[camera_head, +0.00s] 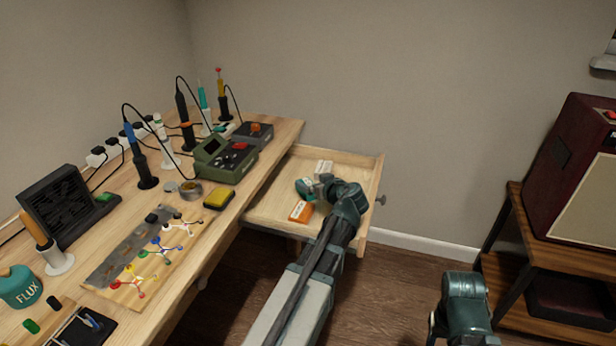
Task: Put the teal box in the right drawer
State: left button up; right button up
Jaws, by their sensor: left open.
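The right drawer (264,215) is pulled out from the bench, its inside showing pale wood.
An orange and white box (301,211) and a whitish box (324,167) lie in the drawer. The workbench (215,240) on the left holds a green soldering station (226,160), a yellow sponge tray (219,197) and several tools. A shelf with a dark red amplifier (585,170) stands right.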

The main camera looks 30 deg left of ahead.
pick_arm(q)
jog(key=p+v, duration=0.2)
jog(key=v, duration=0.6)
jog(key=shift+d, duration=0.1)
jog(key=s+d+r+m+g+h+p, duration=0.2)
jog(key=s+d+r+m+h+p, duration=0.1)
jog(key=d+p, duration=0.5)
jog(key=s+d+r+m+g+h+p, duration=0.3)
jog(key=s+d+r+m+p, duration=0.2)
jog(key=s+d+m+p, duration=0.2)
jog(key=s+d+r+m+g+h+p, duration=0.2)
jog(key=s+d+r+m+h+p, duration=0.2)
jog(key=s+d+p, duration=0.5)
jog(key=d+m+p, duration=0.1)
jog(key=d+p, duration=0.1)
jog(key=d, duration=0.3)
jog(key=shift+s, duration=0.25)
jog(key=shift+a+r, duration=0.1)
